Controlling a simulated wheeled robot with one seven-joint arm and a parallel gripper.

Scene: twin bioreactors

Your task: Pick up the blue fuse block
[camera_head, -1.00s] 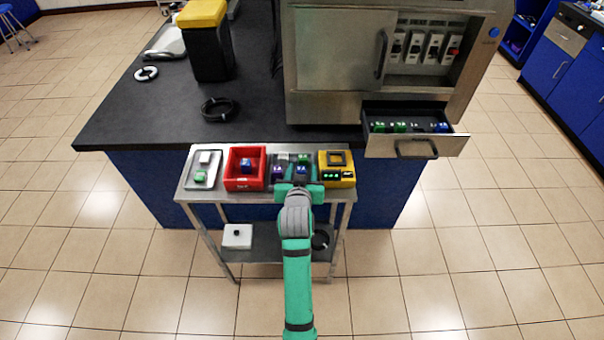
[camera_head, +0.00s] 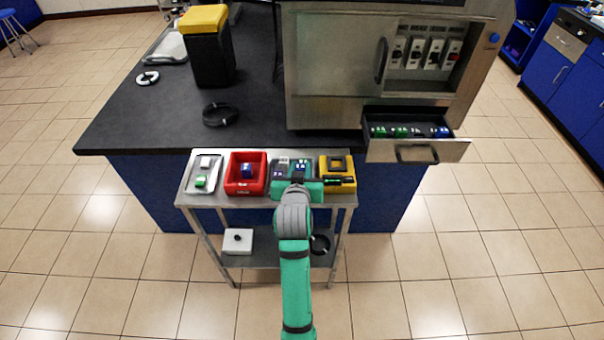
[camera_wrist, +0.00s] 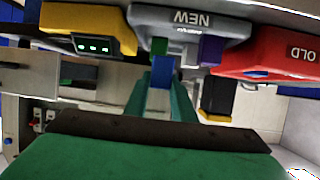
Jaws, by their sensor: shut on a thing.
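My gripper (camera_wrist: 160,102) is shut on a blue fuse block (camera_wrist: 158,100), which sits between its green fingers in the wrist view. In the head view my gripper (camera_head: 298,180) is at the front of the grey tray (camera_head: 272,178), which is marked NEW in the wrist view (camera_wrist: 188,27). The held block is mostly hidden from the head camera. A green block (camera_wrist: 158,46) and a purple block (camera_wrist: 210,49) are in the tray. The wrist view does not clearly show how far the held block is above the tray.
A red bin (camera_head: 232,187) marked OLD, with a blue block (camera_head: 246,171) inside, is left of the grey tray. A yellow device (camera_head: 348,186) is close on the right. A metal tray (camera_head: 207,185) holds small blocks. An open drawer (camera_head: 455,151) with several blocks is at the right.

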